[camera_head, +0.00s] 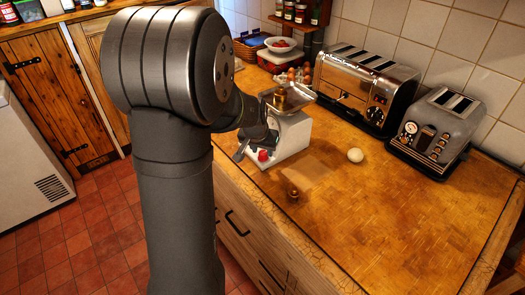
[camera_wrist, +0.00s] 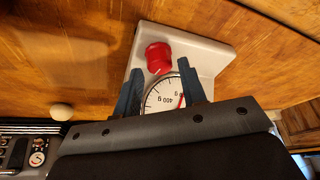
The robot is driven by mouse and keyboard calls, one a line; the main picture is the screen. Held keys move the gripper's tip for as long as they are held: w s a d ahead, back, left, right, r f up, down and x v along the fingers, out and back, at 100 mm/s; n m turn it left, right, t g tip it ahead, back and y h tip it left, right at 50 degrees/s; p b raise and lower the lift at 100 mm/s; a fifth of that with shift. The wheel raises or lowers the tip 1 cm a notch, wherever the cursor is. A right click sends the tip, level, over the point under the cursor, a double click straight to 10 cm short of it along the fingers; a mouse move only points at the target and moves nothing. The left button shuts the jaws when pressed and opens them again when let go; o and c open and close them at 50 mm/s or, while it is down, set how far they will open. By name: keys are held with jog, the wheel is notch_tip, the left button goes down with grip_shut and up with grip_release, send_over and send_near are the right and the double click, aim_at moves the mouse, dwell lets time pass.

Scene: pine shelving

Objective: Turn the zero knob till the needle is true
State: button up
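A white kitchen scale (camera_head: 291,138) stands on the wooden worktop with its metal pan on top and a brass-coloured item (camera_head: 281,101) in the pan. Its red zero knob (camera_wrist: 158,55) shows low on the front; it also shows in the head view (camera_head: 263,155). The dial (camera_wrist: 160,97) appears upside down in the wrist view, with a "400 g" marking and a thin red needle (camera_wrist: 181,101). The fingers hide part of the dial, so the needle's exact reading is unclear. My gripper (camera_wrist: 160,66) is open, one finger to each side, tips near the knob, with visible gaps.
A chrome toaster (camera_head: 366,85) and a grey toaster (camera_head: 436,132) with a dial stand at the right. A pale round ball (camera_head: 355,155) and a small brown item (camera_head: 294,191) lie on the worktop. The front right of the worktop (camera_head: 410,225) is clear.

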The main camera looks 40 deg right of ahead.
jog(key=shift+w+d+f, duration=0.15)
jog(key=shift+d+f, duration=0.1)
jog(key=shift+f, duration=0.4)
jog(key=shift+c, duration=0.2)
jog(key=c, duration=0.7)
jog(key=shift+o, duration=0.2)
jog(key=shift+m, duration=0.4)
jog(key=m+g, duration=0.1)
jog(key=m, duration=0.1)
jog(key=shift+w+a+m, duration=0.1)
jog(key=shift+w+m, duration=0.05)
jog(key=shift+m, duration=0.15)
jog(key=shift+m+g, duration=1)
jog(key=shift+m, duration=1.2)
